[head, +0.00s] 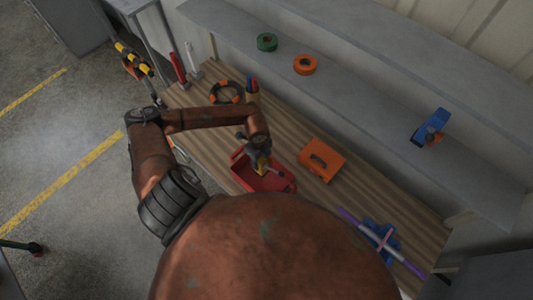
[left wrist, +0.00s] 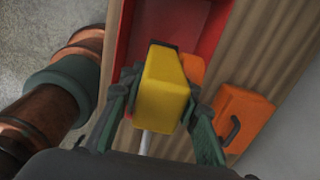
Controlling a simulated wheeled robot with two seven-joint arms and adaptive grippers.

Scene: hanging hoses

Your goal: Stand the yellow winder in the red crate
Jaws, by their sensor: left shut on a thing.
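The yellow winder (head: 262,165) is held by my left gripper (head: 257,153) over the red crate (head: 285,186), seen in the head view. In the left wrist view, the yellow block of the winder (left wrist: 162,92) sits between the two fingers of my left gripper (left wrist: 160,92), which is shut on it. The red crate (left wrist: 124,40) lies behind and below it. A pale rod shows under the winder. I cannot tell whether the winder touches the crate floor; its lower end is hidden. My right gripper is not in view.
An orange case (head: 321,160) stands right of the crate, close by. A black-and-orange ring (head: 227,92) lies behind on the wooden bench. A blue and purple item (head: 381,237) lies at the bench's right. A grey shelf holds tape rolls (head: 305,65) and a blue tool (head: 430,127).

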